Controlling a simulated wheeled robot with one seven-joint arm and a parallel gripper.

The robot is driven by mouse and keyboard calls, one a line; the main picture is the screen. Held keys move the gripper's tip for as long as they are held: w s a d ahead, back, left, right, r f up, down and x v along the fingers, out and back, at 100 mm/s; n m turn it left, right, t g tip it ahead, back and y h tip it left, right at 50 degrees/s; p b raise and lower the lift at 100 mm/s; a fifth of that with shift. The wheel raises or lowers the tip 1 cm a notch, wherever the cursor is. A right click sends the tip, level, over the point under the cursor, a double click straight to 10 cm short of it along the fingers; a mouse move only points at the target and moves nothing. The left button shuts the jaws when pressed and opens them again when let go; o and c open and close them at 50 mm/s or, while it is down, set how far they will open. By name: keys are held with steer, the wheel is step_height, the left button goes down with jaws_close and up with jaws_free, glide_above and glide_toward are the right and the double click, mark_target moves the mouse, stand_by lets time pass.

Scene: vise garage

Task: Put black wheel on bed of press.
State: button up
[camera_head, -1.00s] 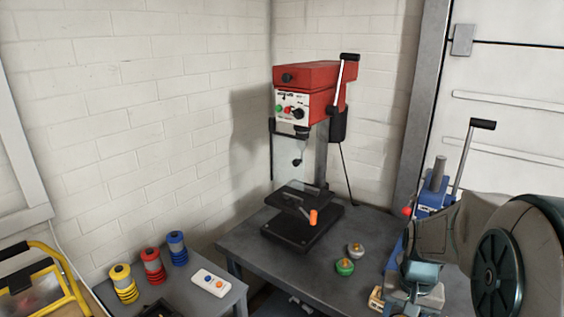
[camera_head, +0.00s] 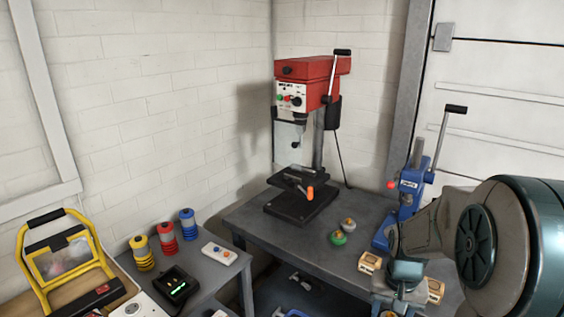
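I cannot make out a black wheel in this view. A blue lever press (camera_head: 411,187) with a long black-tipped handle stands at the right of the grey workbench; my arm covers part of its lower right side and its bed is not clearly seen. A red drill press (camera_head: 305,85) with a dark table and base stands at the back corner of the bench. My arm reaches in from the right, and its teal wrist (camera_head: 405,272) hangs over the bench's front right. The fingers are not clear, so I cannot tell their state or whether they hold anything.
A green knob-like piece (camera_head: 338,239) and a grey one (camera_head: 348,225) lie mid-bench. Wooden blocks (camera_head: 370,262) sit near my wrist. The lower left table holds yellow, red and blue spools (camera_head: 188,224), a white button box (camera_head: 220,254), a black charger (camera_head: 176,286) and a yellow work lamp (camera_head: 62,258).

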steer(key=w+a+f+n, duration=0.2)
steer(key=w+a+f, duration=0.2)
steer(key=f, duration=0.3)
steer(key=w+a+f+n, duration=0.2)
steer(key=w+a+f, duration=0.2)
steer(key=f, duration=0.3)
steer(key=shift+w+a, duration=0.2)
steer(key=shift+a, duration=0.4)
steer(key=shift+f, duration=0.1)
